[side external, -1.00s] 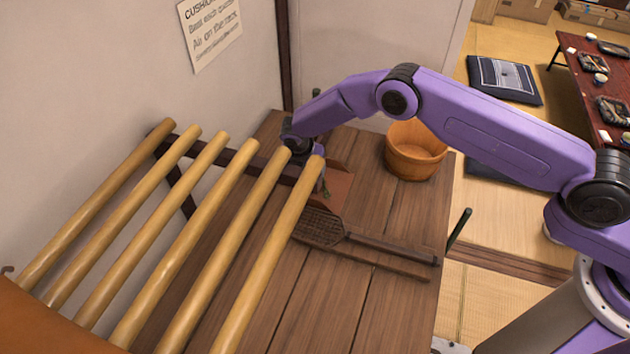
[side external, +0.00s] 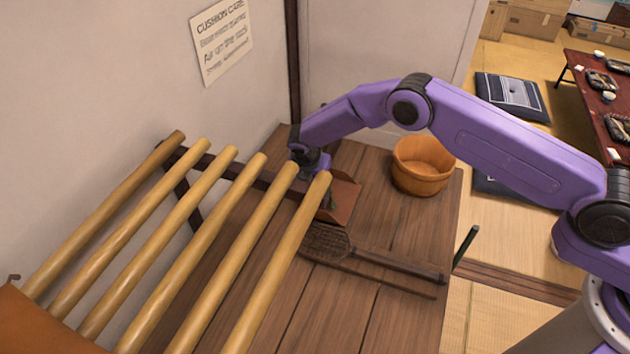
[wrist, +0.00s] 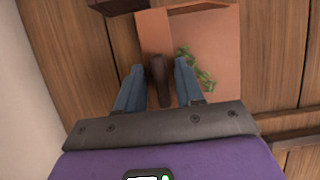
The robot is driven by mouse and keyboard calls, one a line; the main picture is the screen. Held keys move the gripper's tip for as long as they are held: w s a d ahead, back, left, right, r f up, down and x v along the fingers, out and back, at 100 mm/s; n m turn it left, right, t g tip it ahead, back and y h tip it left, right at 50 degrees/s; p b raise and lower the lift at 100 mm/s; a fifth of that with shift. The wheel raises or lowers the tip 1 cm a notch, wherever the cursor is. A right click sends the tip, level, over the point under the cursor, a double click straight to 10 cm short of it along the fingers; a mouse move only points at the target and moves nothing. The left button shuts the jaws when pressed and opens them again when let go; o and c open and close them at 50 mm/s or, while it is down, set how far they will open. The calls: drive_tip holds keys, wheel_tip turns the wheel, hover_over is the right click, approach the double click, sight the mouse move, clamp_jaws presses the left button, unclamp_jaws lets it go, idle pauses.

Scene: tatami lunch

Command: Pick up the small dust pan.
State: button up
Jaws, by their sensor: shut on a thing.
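The small dust pan (wrist: 209,52) is reddish brown, with a dark brown handle (wrist: 160,82), and lies on the wooden surface. A green leafy sprig (wrist: 195,70) rests in it. In the wrist view my gripper (wrist: 159,68) has its two blue fingers on either side of the handle, shut on it. In the side view the pan (side external: 345,198) shows partly behind the yellow poles, and my gripper is at its back left end. The poles and my wrist hide the fingertips there.
A rack of several yellow poles (side external: 205,240) stands in front of the pan in the side view. A woven paddle-like tool (side external: 395,264) lies just nearer than the pan. A wooden tub (side external: 422,168) stands to the right. A wall is close on the left.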

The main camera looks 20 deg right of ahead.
drive_tip(key=s+d+r, duration=0.3)
drive_tip(key=s+r, duration=0.3)
drive_tip(key=r, duration=0.2)
drive_tip(key=s+d+r, duration=0.3)
drive_tip(key=s+r, duration=0.3)
drive_tip(key=r, duration=0.1)
drive_tip(key=shift+s+r, duration=0.35)
drive_tip(key=shift+r, duration=0.05)
idle(0.5)
drive_tip(key=w+d+r+m+g, duration=0.15)
drive_tip(key=w+d+m, duration=0.35)
drive_tip(key=d, duration=0.5)
drive_tip(key=w+d+m+g, duration=0.2)
drive_tip(key=w+d+m, duration=0.3)
drive_tip(key=d, duration=0.5)
drive_tip(key=w+d+r+m+g, duration=0.15)
drive_tip(key=w+d+m, duration=0.35)
drive_tip(key=d, duration=0.5)
wheel_tip(320, 180, down, 6)
drive_tip(key=s+a+r+m+t+h, duration=0.2)
drive_tip(key=s+a+t+h, duration=0.2)
drive_tip(key=s+t, duration=0.1)
drive_tip(key=shift+s+r+t+h, duration=0.25)
drive_tip(key=shift+s+t+h, duration=0.15)
drive_tip(key=shift+s, duration=0.05)
idle(1.2)
